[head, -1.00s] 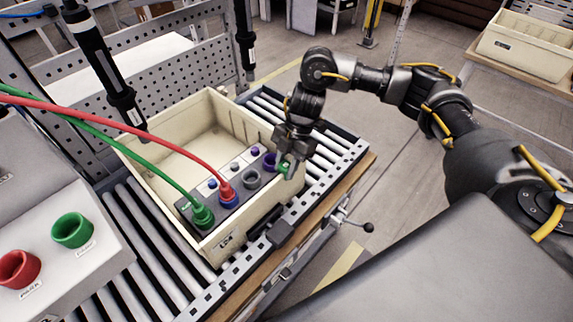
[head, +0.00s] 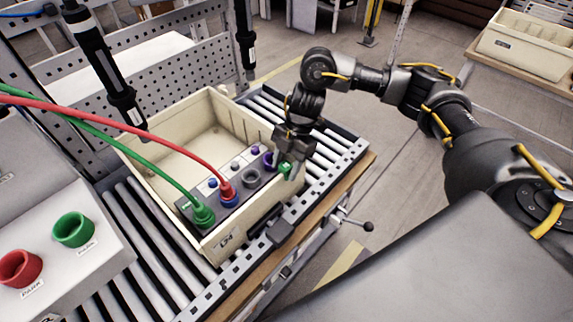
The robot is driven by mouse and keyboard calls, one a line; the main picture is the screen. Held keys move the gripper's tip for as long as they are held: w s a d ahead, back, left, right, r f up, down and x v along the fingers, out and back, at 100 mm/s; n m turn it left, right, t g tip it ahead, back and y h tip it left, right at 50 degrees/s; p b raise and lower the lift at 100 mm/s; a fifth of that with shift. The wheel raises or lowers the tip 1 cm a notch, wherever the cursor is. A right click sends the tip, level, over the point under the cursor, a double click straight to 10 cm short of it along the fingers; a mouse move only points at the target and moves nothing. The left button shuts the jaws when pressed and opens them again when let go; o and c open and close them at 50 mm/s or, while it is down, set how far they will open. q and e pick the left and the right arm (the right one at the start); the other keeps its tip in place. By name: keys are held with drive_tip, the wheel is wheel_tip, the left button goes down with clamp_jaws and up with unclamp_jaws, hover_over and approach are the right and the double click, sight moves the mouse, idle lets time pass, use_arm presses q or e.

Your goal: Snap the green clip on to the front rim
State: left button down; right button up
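The green clip (head: 286,168) shows between the fingers of my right gripper (head: 285,170), at the right end of the front rim of the cream crate (head: 240,232). The fingers are shut on the clip and cover part of it. I cannot tell whether the clip is seated on the rim or only touching it. My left gripper is not in view.
Inside the crate, a grey block holds several sockets (head: 251,178); a green plug (head: 204,214) and a red plug (head: 227,191) sit in it with their hoses. The crate stands on a roller conveyor (head: 150,235). Dark tools (head: 105,65) hang at the left.

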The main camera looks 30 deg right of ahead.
drive_tip(key=shift+o, duration=0.7)
drive_tip(key=b+v, duration=0.1)
drive_tip(key=v, duration=0.9)
drive_tip(key=shift+r, duration=0.35)
drive_tip(key=shift+d, duration=0.2)
